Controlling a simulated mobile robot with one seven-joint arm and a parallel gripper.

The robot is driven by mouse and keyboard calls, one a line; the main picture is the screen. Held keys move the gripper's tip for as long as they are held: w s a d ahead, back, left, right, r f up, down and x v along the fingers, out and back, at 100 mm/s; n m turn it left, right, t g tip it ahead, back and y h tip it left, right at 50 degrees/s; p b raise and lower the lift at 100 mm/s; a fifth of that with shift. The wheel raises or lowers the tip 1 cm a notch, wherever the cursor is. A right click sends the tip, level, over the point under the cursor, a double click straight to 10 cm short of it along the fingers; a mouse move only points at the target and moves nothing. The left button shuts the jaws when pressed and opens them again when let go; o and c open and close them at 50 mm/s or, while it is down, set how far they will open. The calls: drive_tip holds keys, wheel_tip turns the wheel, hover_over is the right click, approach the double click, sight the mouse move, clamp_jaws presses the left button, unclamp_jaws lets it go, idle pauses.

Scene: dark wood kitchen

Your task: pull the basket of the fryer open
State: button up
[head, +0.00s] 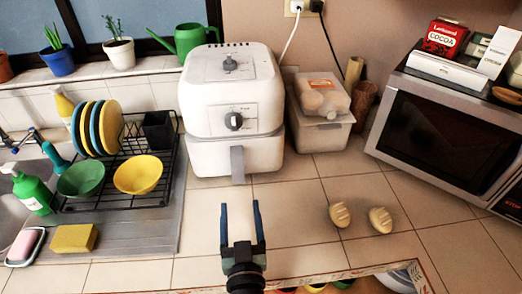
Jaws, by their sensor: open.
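The white fryer (232,100) stands against the back wall in the head view, with two dark knobs on its front and top. Its basket (212,157) is the lower drawer, and a thin seam shows above it. The grey basket handle (238,165) hangs upright at the front of the drawer. The basket looks closed. My gripper (240,210) is open and empty, its two dark blue fingers pointing toward the fryer. It is in front of the handle and appears apart from it.
A dish rack (125,190) with plates and bowls stands left of the fryer. A clear container (320,128) is close on its right. Two bread rolls (340,214) lie on the counter (295,235), right of my gripper. A microwave (450,130) stands farther right. Counter before the fryer is clear.

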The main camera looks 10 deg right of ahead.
sight(238, 175)
drive_tip(key=shift+d+f, duration=0.2)
drive_tip(key=shift+f, duration=0.4)
drive_tip(key=shift+w, duration=0.1)
drive_tip(key=w+b, duration=0.1)
drive_tip(key=w, duration=0.5)
drive_tip(key=w+b, duration=0.1)
drive_tip(key=w, duration=0.5)
drive_tip(key=shift+w+a+r, duration=0.1)
drive_tip(key=shift+a+r, duration=0.05)
drive_tip(key=shift+c, duration=0.3)
clamp_jaws()
